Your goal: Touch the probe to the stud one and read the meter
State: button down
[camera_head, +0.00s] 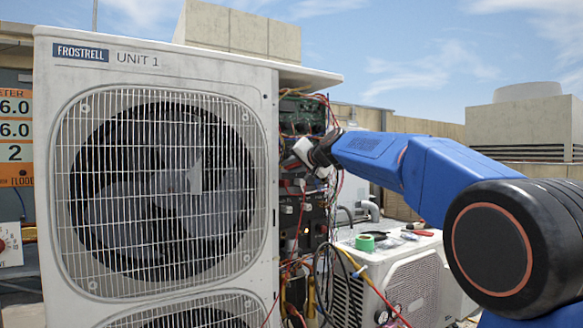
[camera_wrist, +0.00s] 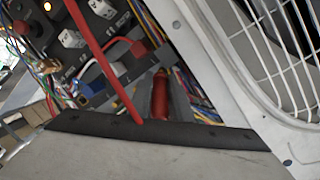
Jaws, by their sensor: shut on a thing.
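My gripper (camera_head: 305,152) reaches into the open side of the condenser marked UNIT 1 (camera_head: 262,190), in front of its wiring. In the wrist view my gripper (camera_wrist: 160,98) is shut on a red probe (camera_wrist: 160,92), whose red body shows between the dark fingers. A red lead (camera_wrist: 100,55) crosses that view from the top. The probe's tip is hidden, so I cannot tell whether it touches anything. I cannot make out which terminal is stud one. An orange panel (camera_head: 15,127) at the left edge shows 6.0, 6.0 and 2; its heading is cut off.
Loose wires (camera_head: 328,110) hang around the cabinet opening. White connectors (camera_wrist: 72,40) and a blue connector (camera_wrist: 93,85) sit on the dark panel. A fan grille (camera_wrist: 285,40) is close at right. Green tape (camera_head: 365,242) and tools lie on a smaller unit (camera_head: 413,280).

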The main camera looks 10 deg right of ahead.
jog(key=shift+w+a, duration=0.15)
jog(key=shift+w, duration=0.3)
dwell(0.9)
dwell(0.4)
jog(key=shift+f+v, duration=0.25)
jog(key=shift+v, duration=0.9)
jog(key=shift+f+v, duration=0.25)
jog(key=shift+v, duration=0.9)
jog(key=shift+f+v, duration=0.25)
jog(key=shift+v, duration=0.9)
